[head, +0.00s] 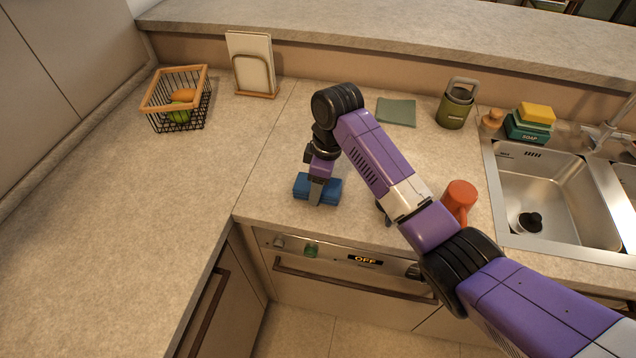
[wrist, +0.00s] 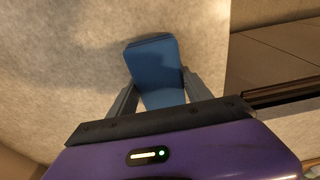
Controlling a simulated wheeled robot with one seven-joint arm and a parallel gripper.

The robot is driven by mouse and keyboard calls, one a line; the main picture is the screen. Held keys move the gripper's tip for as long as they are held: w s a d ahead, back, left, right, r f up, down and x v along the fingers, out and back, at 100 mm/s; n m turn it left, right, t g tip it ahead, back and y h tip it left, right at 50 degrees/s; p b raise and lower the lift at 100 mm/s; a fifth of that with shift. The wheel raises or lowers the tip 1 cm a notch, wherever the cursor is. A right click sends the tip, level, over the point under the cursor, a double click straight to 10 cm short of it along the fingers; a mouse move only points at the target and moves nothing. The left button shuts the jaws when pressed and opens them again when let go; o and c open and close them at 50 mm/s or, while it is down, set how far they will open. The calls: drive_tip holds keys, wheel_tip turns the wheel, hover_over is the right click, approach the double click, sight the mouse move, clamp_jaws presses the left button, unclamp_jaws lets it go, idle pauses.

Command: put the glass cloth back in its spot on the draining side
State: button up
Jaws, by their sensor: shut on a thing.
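A blue block-shaped item (head: 330,188), which looks like a folded cloth, is at the front part of the counter, left of the middle. My gripper (head: 317,192) points down over it and is shut on it. In the wrist view the blue item (wrist: 158,70) sits between the two fingers of my gripper (wrist: 160,92). I cannot tell whether it rests on the counter or is just above it. A flat grey-green square (head: 396,112), a cloth or a mat, lies farther back on the counter.
The sink (head: 552,190) is at the right, with a sponge and soap stack (head: 530,122) behind it. A red mug (head: 459,198) stands beside my arm. A green canister (head: 456,105), a wire fruit basket (head: 178,98) and a board rack (head: 254,66) stand at the back.

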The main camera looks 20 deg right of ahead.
drive_tip(key=shift+f, duration=0.15)
drive_tip(key=o, duration=1.3)
wheel_tip(320, 180, up, 12)
drive_tip(key=s+d+p, duration=0.1)
drive_tip(key=shift+d, duration=0.2)
